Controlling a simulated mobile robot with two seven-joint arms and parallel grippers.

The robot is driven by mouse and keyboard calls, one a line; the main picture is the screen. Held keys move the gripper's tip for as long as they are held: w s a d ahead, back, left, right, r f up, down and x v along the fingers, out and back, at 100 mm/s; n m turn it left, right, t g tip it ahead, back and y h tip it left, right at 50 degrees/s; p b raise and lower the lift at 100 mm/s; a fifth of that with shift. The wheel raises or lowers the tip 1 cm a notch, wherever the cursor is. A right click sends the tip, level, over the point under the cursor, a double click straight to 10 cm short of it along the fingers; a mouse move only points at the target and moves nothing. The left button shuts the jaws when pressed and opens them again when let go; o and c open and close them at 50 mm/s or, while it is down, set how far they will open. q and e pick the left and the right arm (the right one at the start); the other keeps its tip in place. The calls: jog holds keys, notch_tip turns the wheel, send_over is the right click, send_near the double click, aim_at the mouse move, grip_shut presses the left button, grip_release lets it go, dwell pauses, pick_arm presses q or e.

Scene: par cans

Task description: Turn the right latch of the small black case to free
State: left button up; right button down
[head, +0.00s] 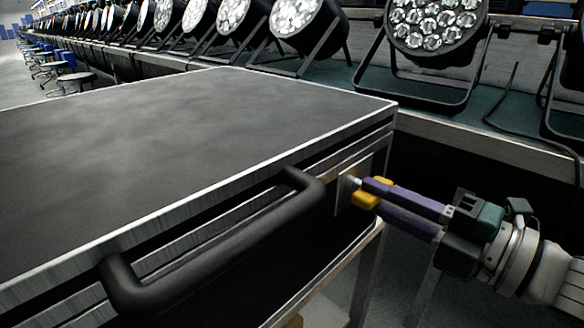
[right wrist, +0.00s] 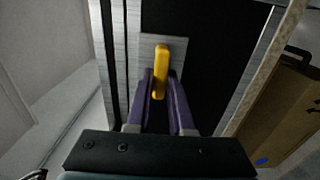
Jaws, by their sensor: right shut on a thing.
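The small black case (head: 180,130) fills the left and middle of the head view, with pale metal edges and a black handle (head: 210,245) on its front. The right latch is a yellow lever (right wrist: 161,72) on a grey metal plate (right wrist: 182,46); the plate also shows in the head view (head: 345,188). My right gripper (head: 370,192) comes in from the right, its purple fingers at the lever. In the right wrist view the fingers (right wrist: 161,90) stand on either side of the lever, shut on it. The lever lies lengthwise between the fingers. My left gripper is not in view.
The case rests on a stand with a pale edge (head: 335,270). Several par lights (head: 437,28) stand on a long bench behind it. A brown cardboard box (right wrist: 272,110) shows at the right of the right wrist view.

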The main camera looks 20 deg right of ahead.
dwell(0.4)
jog(key=c, duration=0.8)
grip_release()
jog(key=p+v, duration=0.1)
jog(key=v, duration=0.9)
jog(key=shift+p, duration=0.3)
